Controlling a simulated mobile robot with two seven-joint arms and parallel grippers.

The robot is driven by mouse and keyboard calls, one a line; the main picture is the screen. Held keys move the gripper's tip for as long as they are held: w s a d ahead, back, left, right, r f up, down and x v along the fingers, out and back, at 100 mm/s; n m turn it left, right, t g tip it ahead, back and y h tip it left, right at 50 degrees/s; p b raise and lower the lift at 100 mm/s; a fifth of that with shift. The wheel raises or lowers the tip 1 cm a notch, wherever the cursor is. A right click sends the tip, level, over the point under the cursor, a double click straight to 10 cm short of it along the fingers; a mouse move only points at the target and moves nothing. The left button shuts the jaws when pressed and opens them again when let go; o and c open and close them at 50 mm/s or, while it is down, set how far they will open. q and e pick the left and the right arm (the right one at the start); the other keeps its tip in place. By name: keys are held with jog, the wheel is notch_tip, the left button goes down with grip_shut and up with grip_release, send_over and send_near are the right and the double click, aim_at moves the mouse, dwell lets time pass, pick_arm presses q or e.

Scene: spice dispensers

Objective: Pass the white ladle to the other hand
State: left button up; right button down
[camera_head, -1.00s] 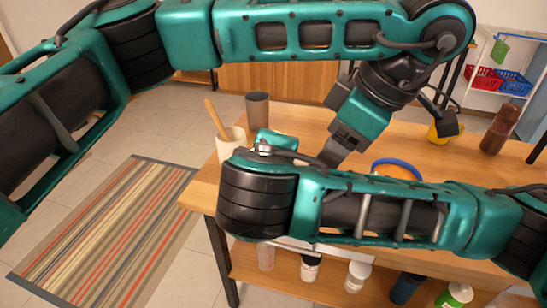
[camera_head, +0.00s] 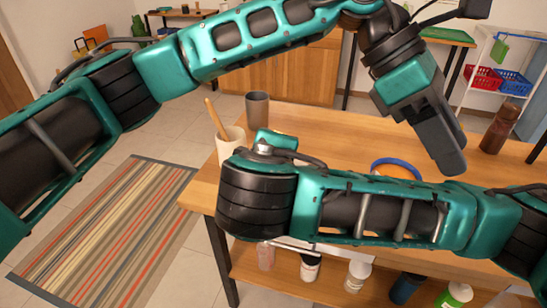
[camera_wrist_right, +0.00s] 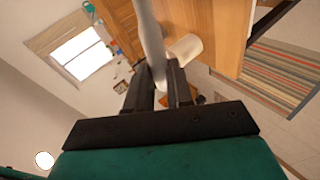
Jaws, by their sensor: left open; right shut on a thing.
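The white ladle's pale handle (camera_wrist_right: 150,38) runs up from between my right gripper's fingers (camera_wrist_right: 160,82) in the right wrist view. The right gripper is shut on it. I cannot make out the ladle for certain in the head view, where my right arm crosses the front of the table and its gripper is hidden. My left gripper (camera_head: 450,160) hangs over the right part of the table, pointing down, open and apart from the ladle. Its fingers show nearly side-on, with nothing seen in them.
A white crock (camera_head: 231,143) with a wooden utensil and a grey cup (camera_head: 257,108) stand at the table's left end. A blue-rimmed bowl (camera_head: 397,168) sits partly behind my right arm. A brown bottle (camera_head: 500,130) stands at the right. Several jars line the lower shelf.

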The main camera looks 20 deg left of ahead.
pick_arm(q)
jog(key=w+a+r+n+t+h, duration=0.5)
jog(key=w+a+n+t+h, duration=0.2)
jog(key=w+n+h, duration=0.3)
jog(key=w+a+f+n+t+y, duration=0.3)
jog(key=w+a+f+n+t, duration=0.15)
jog(key=a+n+t, duration=0.3)
jog(key=w+a+f+n+t+y, duration=0.3)
jog(key=a+f+n+t+y, duration=0.15)
jog(key=a+n+t, duration=0.35)
jog(key=s+a+f+n+g+y, duration=0.1)
jog(key=s+a+f+n+y, duration=0.2)
jog(key=f+n, duration=0.6)
jog(key=s+a+f+n+g+y, duration=0.1)
jog(key=s+f+n+g+y, duration=0.15)
jog(key=s+f+n, duration=0.7)
jog(key=s+a+f+n+g+y, duration=0.2)
jog(key=s+f+n+g+y, duration=0.1)
jog(key=s+f+n, duration=0.7)
jog(key=s+f+g, duration=0.1)
jog(key=s+f, duration=0.3)
jog(key=f, duration=0.4)
jog(key=shift+s+a+n+g, duration=0.15)
jog(key=shift+s+n+g, duration=0.1)
jog(key=shift+n+g, duration=0.05)
